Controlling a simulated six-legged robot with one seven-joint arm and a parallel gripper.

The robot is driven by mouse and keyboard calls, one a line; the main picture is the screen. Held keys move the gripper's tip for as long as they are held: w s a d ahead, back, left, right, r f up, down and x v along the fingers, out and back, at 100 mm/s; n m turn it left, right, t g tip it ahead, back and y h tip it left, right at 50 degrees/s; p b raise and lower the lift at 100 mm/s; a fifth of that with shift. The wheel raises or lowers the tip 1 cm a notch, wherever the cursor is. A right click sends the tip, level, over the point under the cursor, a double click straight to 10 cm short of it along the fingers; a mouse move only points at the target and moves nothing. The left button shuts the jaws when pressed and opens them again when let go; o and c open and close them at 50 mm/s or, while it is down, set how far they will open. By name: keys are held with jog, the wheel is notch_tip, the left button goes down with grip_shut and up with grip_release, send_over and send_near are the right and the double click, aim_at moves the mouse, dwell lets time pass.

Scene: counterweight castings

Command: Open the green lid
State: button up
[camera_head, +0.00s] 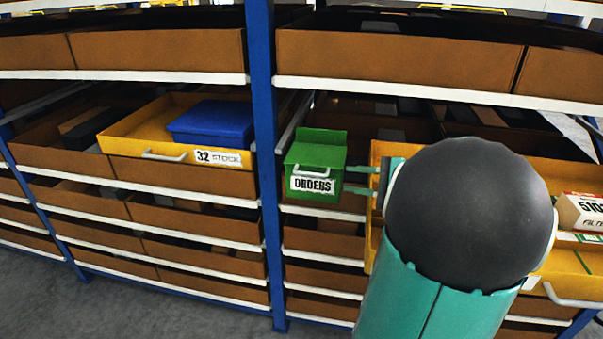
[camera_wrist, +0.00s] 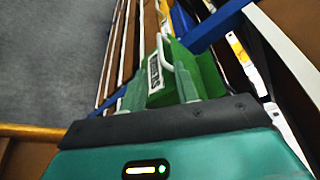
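A green box with a black-on-white "ORDERS" label (camera_head: 312,185) sits on a shelf just right of the blue post. Its green lid (camera_head: 318,150) appears closed, and a white handle (camera_head: 311,170) is on the front above the label. My gripper (camera_head: 349,179) is just right of the box, its fingers pointing left at it. In the wrist view, the two fingers of my gripper (camera_wrist: 160,92) are spread, with the green box (camera_wrist: 178,62) beyond and partly between them. The white handle (camera_wrist: 164,50) shows at the box's far end. I cannot tell whether a finger touches the box.
A blue post (camera_head: 262,150) stands close left of the box. A yellow drawer with a blue bin (camera_head: 212,122) is left of the post. Another yellow drawer (camera_head: 575,270) sits right of my arm, holding a white carton (camera_head: 580,211). A shelf edge (camera_head: 420,89) runs above.

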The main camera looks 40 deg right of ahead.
aim_at(314, 175)
jog(key=x, duration=1.2)
jog(key=shift+w+a+f, duration=0.1)
jog(key=shift+w+a, duration=0.05)
jog(key=shift+w, duration=0.05)
jog(key=shift+s, duration=0.1)
jog(key=shift+c, duration=0.4)
grip_shut()
